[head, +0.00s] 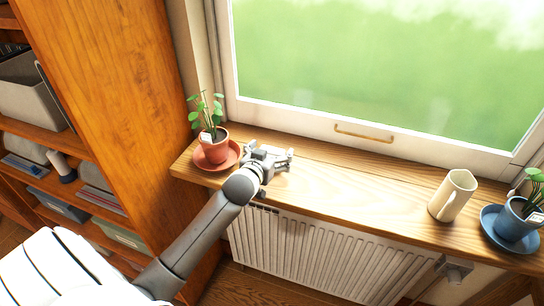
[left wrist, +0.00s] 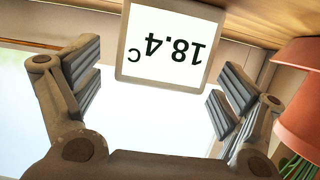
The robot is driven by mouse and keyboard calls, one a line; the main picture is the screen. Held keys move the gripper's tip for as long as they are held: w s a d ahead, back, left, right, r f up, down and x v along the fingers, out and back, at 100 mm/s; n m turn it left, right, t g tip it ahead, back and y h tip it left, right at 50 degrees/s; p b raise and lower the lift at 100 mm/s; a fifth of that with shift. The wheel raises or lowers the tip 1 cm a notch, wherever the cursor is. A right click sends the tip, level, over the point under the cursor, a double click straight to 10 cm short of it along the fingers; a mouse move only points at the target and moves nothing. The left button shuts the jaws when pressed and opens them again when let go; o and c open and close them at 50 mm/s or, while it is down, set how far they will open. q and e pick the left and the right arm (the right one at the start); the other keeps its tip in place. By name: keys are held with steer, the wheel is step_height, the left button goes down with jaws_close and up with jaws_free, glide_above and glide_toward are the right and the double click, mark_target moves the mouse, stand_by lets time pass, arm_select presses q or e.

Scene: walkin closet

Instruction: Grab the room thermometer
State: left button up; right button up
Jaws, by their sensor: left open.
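The room thermometer (left wrist: 168,45) is a small square display with a pale frame, reading 18.4 C upside down in the left wrist view. It stands at the wooden sill, shown at the top of that view. My left gripper (left wrist: 156,92) is open, with one finger on each side of the thermometer's outline. I see no finger closed on it, and I cannot tell how deep it sits between them. In the head view my left gripper (head: 272,158) is low over the sill, right of a potted plant, and I cannot make out the thermometer there.
The terracotta pot (head: 214,148) on its saucer is close to the left gripper; it also shows in the left wrist view (left wrist: 298,95). A cream jug (head: 452,196) and a blue pot (head: 514,222) stand right on the sill (head: 360,184). The window is behind, a radiator (head: 300,255) below.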

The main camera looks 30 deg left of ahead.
arm_select(q)
steer(key=shift+w+a+f, duration=0.15)
steer(key=shift+w+f, duration=0.05)
steer(key=shift+w, duration=0.35)
steer(key=c, duration=1.1)
steer(key=shift+c, duration=0.2)
